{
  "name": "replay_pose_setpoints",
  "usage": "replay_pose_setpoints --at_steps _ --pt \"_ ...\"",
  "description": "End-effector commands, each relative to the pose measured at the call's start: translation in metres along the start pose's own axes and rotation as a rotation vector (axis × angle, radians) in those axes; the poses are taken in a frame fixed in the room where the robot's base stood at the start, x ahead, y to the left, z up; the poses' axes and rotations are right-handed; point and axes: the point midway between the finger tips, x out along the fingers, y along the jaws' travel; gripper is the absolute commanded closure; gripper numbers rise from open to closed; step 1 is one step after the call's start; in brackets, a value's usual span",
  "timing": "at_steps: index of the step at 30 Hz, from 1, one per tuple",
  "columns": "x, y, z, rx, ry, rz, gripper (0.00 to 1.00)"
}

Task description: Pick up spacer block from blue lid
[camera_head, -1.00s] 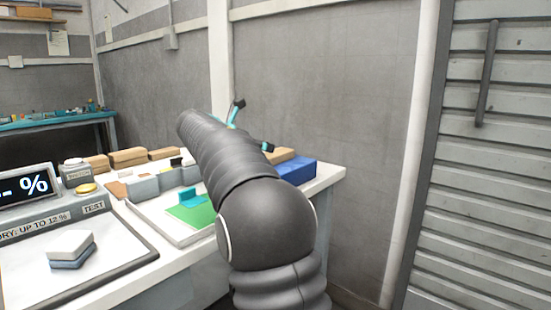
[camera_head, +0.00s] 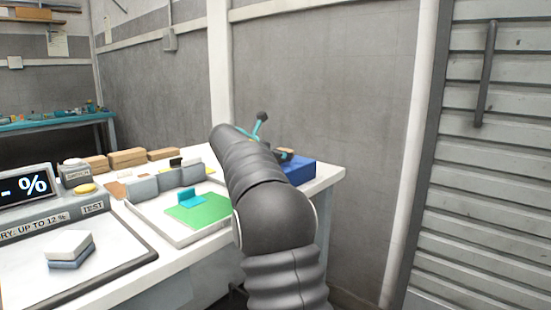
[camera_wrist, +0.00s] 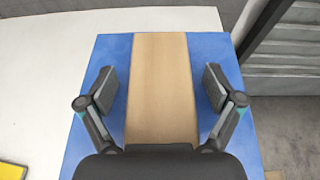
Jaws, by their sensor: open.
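The spacer block (camera_wrist: 160,85) is a light wooden bar lying lengthwise on the blue lid (camera_wrist: 85,140) in the wrist view. In the head view, a small part of the block (camera_head: 285,151) shows behind my arm, and the blue lid (camera_head: 302,171) sits at the table's right end. My gripper (camera_wrist: 160,90) is open above the lid, one finger on each side of the block, with a gap on both sides. In the head view my gripper (camera_head: 270,135) is partly hidden by my arm. I cannot tell its exact height above the block.
A white tray (camera_head: 180,238) with a green mat (camera_head: 205,209) and a teal piece (camera_head: 190,197) stands left of my arm. Wooden blocks (camera_head: 127,157) lie behind it. A tester (camera_head: 60,212) is at the left. The wall is close behind the table.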

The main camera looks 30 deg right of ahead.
Motion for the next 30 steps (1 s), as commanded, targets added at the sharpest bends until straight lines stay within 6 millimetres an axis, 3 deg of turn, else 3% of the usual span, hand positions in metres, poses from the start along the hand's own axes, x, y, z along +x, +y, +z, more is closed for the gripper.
replay_pose_setpoints --at_steps 4,12,22,30 --pt "-0.001 0.000 0.000 0.000 0.000 0.001 0.11" --pt "-0.001 0.000 0.000 0.000 0.000 0.000 0.75" --pt "-0.003 0.000 0.005 0.001 -0.001 0.000 0.75" --pt "-0.020 0.000 0.048 0.004 -0.003 0.001 0.75"
